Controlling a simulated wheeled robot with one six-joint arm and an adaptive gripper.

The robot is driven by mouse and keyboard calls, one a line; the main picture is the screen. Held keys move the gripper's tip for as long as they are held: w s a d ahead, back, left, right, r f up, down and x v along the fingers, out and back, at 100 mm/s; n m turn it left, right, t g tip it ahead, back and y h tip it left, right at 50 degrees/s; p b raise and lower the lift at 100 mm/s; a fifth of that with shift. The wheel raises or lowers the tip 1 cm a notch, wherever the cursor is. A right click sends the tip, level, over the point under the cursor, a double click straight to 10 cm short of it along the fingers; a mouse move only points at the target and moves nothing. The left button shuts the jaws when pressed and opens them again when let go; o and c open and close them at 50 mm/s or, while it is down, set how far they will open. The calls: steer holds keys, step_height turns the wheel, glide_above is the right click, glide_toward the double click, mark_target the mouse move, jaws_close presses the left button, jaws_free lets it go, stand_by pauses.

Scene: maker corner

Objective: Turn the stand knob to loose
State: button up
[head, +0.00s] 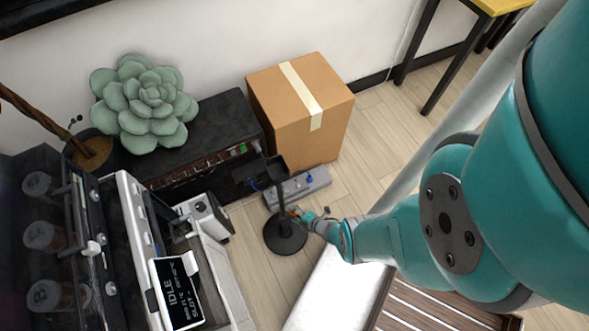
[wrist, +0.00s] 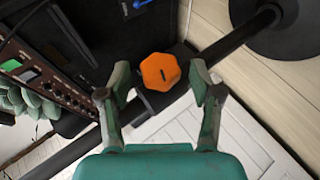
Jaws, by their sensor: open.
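The stand is a thin black pole on a round black base (head: 286,238), standing on the wood floor in the head view. Its orange knob (wrist: 160,71) is faceted, with a short dark mark on its face, and sits on a dark block on the pole in the wrist view. My gripper (wrist: 160,82) is open, with one finger on each side of the knob and gaps between fingers and knob. In the head view my gripper (head: 303,220) is beside the pole, low over the base; the knob is too small there to make out clearly.
A cardboard box (head: 300,105) and a grey power strip (head: 299,187) lie behind the stand. A black cabinet (head: 215,125) bears a succulent (head: 147,105). A machine with an IDLE screen (head: 178,295) stands at left.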

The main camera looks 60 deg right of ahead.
mark_target(295, 214)
steer(key=shift+r, duration=0.15)
steer(key=shift+d+r, duration=0.1)
steer(key=shift+r, duration=4.75)
steer(key=shift+a, duration=0.2)
